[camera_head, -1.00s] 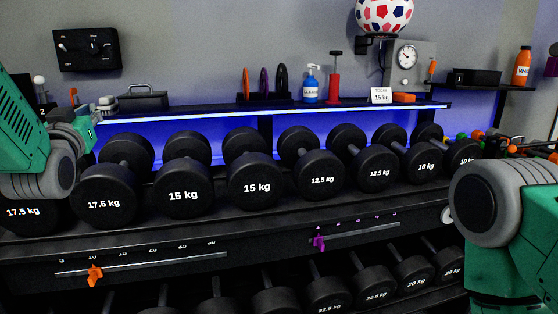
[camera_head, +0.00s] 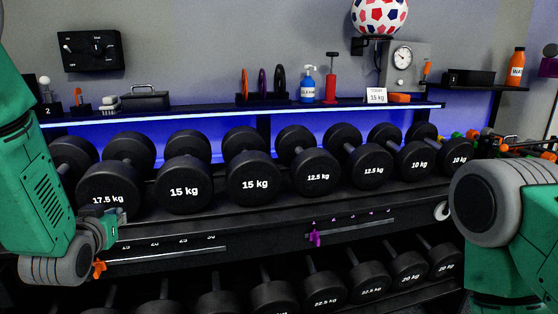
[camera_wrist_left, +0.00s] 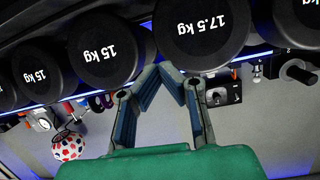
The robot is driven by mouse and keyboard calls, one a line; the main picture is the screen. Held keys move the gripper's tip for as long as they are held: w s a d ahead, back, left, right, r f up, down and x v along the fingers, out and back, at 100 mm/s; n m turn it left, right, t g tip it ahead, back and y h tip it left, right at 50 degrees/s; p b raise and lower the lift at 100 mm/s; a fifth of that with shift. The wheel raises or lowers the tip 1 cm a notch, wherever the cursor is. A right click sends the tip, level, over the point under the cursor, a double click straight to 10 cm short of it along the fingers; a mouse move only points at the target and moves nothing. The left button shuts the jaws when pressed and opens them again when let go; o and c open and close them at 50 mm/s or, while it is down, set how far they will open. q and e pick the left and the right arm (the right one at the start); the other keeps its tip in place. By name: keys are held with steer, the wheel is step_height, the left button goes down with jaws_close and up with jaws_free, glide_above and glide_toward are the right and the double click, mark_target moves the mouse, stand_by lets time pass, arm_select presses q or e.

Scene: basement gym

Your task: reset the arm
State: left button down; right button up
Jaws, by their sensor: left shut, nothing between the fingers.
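My left gripper (camera_head: 115,224) is at the lower left of the head view, in front of the 17.5 kg dumbbell (camera_head: 108,186) and just above the left slider rail (camera_head: 170,254). In the left wrist view my left gripper (camera_wrist_left: 168,72) shows its two fingers angled together at the tips, shut with nothing between them. That view is upside down. My right arm comes in at the right of the head view; its gripper is not visible.
Black dumbbells fill the rack, such as the 15 kg one (camera_head: 184,186). An orange slider knob (camera_head: 99,268) is close below my left gripper. A purple knob (camera_head: 315,237) is on the right rail. A shelf above holds a blue bottle (camera_head: 308,86) and a sign (camera_head: 376,96).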

arm_select(q)
steer(key=s+d+f+m+g+h, duration=0.15)
steer(key=s+f+g, duration=0.25)
steer(key=s+f, duration=0.55)
steer(key=s+d+f+g, duration=0.3)
steer(key=s+f, duration=0.3)
steer(key=f, duration=0.6)
steer(key=s+d+f+g+h, duration=0.1)
steer(key=s+f, duration=0.4)
steer(key=s, duration=0.7)
steer(key=s+d+f+g+p, duration=0.1)
steer(key=s+f+g, duration=0.3)
steer(key=s, duration=0.7)
steer(key=shift+s+d+f+m+g+h+p, duration=0.3)
steer(key=shift+s+d+f+m+g+h, duration=0.1)
steer(key=shift+d+g, duration=0.6)
steer(key=shift+w+a, duration=0.15)
steer(key=shift+a, duration=0.1)
